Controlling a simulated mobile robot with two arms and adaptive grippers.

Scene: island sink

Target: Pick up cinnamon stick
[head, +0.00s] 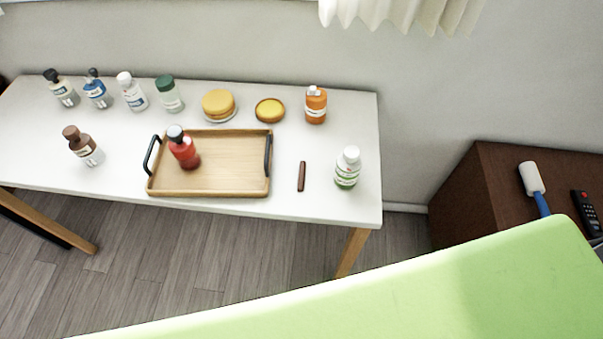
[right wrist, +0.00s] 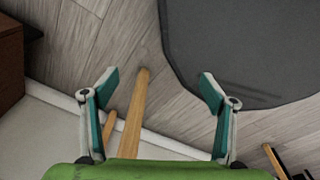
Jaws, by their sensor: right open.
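The cinnamon stick (head: 301,176) is a short, thin dark brown stick in the head view. It lies on the white table (head: 230,206), between the wooden tray (head: 208,190) on its left and a white bottle with a green base (head: 347,168) on its right. My right gripper (right wrist: 160,82) shows in the right wrist view with its two fingers spread wide and nothing between them. It faces the wooden floor and a table leg, and the cinnamon stick is not in that view. Neither gripper shows in the head view.
Several bottles stand along the table's back left, with a brown bottle (head: 84,147) nearer the front. A red bottle (head: 184,150) stands on the tray. An orange bottle (head: 316,105) and a yellow round dish (head: 269,110) are behind the stick. A brown cabinet (head: 490,195) stands right.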

